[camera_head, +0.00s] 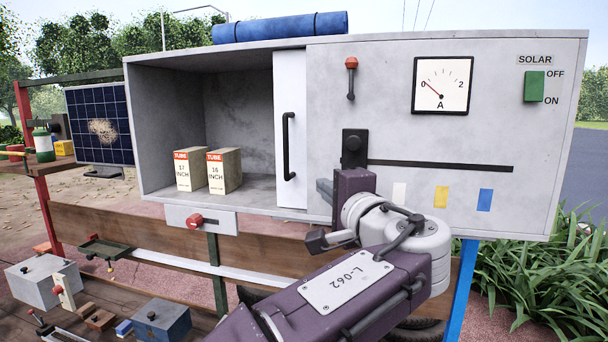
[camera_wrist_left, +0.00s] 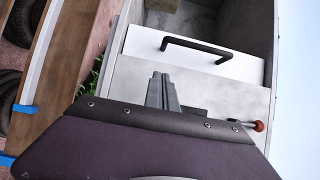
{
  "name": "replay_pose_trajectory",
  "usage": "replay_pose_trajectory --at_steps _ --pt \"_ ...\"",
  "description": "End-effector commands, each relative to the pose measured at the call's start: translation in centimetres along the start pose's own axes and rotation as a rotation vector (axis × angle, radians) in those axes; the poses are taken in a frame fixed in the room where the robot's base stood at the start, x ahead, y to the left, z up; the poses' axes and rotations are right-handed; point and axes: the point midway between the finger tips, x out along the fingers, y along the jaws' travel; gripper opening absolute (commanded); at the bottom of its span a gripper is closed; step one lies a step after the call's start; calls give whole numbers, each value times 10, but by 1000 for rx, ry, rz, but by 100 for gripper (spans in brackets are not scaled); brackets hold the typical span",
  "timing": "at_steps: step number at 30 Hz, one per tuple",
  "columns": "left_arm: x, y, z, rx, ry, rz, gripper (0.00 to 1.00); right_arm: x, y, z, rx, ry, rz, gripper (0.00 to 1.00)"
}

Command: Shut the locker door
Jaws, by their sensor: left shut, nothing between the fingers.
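The locker door is a white upright panel (camera_head: 291,185) with a black bar handle (camera_head: 288,146). It stands at the right end of the locker opening, and the compartment (camera_head: 240,100) left of it is open. In the left wrist view the door (camera_wrist_left: 145,42) and its handle (camera_wrist_left: 197,45) lie beyond the fingertips. My left gripper (camera_head: 322,190) is shut and empty, right of the handle in the picture, in front of the grey panel. Its closed fingers also show in the left wrist view (camera_wrist_left: 162,82), pointing toward the door. I cannot tell whether they touch anything. My right gripper is out of view.
Two tube boxes (camera_head: 190,171) (camera_head: 224,171) stand inside the compartment. A red knob lever (camera_head: 351,70), a gauge (camera_head: 442,85), a black slot (camera_head: 440,166) and a green switch (camera_head: 534,86) are on the right panel.

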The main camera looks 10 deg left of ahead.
Motion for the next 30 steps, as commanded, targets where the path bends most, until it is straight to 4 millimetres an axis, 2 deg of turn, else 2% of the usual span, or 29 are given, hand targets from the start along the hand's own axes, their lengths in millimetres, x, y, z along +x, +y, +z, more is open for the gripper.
replay_pose_trajectory --at_steps 1,3,9,25,30 --pt "11 -5 2 3 -6 0 0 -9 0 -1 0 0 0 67" --pt "25 -4 2 0 -4 1 0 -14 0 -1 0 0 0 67" --pt "44 -3 23 0 -2 -1 0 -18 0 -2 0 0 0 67" --pt "50 0 30 -1 0 -1 0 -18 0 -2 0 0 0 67" --pt "60 2 45 -2 -3 -1 0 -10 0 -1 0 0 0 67"
